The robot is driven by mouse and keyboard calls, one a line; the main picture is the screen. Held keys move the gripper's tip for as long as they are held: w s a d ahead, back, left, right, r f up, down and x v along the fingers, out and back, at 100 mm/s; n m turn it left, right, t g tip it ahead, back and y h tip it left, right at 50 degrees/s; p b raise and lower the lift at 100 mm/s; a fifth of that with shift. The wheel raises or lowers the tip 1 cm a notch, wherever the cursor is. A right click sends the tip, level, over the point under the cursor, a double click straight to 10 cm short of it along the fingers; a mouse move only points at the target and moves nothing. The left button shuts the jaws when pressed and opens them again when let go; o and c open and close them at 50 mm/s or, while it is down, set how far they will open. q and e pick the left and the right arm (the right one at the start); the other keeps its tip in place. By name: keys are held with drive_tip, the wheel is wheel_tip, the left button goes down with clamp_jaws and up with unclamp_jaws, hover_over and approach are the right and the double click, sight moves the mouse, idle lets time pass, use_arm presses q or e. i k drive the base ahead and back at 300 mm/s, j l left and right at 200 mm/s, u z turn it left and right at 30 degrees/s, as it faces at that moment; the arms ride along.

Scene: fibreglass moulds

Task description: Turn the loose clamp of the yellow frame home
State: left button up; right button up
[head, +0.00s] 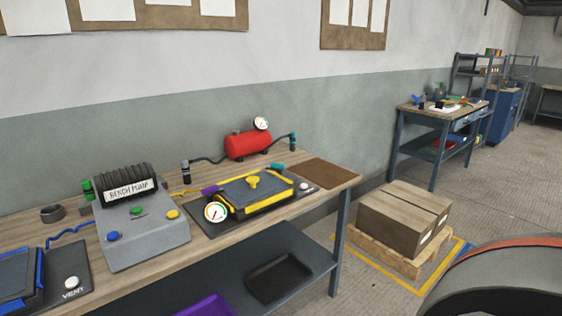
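The yellow frame (266,204) sits on a dark mat on the wooden workbench, around a dark flat mould. Neither of my grippers is in view.
The grey bench pump (145,238) stands left of the frame. A blue-edged unit (20,280) is at the far left. A red tank (248,145) is behind. The bench's right end (345,178) has a brown mat. Boxes on a pallet (402,215) stand on the floor beyond.

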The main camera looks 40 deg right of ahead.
sight(279, 167)
drive_tip(key=l, duration=0.5)
drive_tip(key=i+l+z, duration=0.1)
drive_tip(key=l, duration=0.35)
drive_tip(key=i+l+z, duration=0.1)
drive_tip(key=l, duration=0.4)
drive_tip(key=i+l, duration=0.15)
drive_tip(key=l, duration=0.35)
drive_tip(key=i+l+z, duration=0.1)
drive_tip(key=l, duration=0.35)
drive_tip(key=i+l, duration=0.1)
drive_tip(key=l, duration=0.35)
drive_tip(key=l+z, duration=0.05)
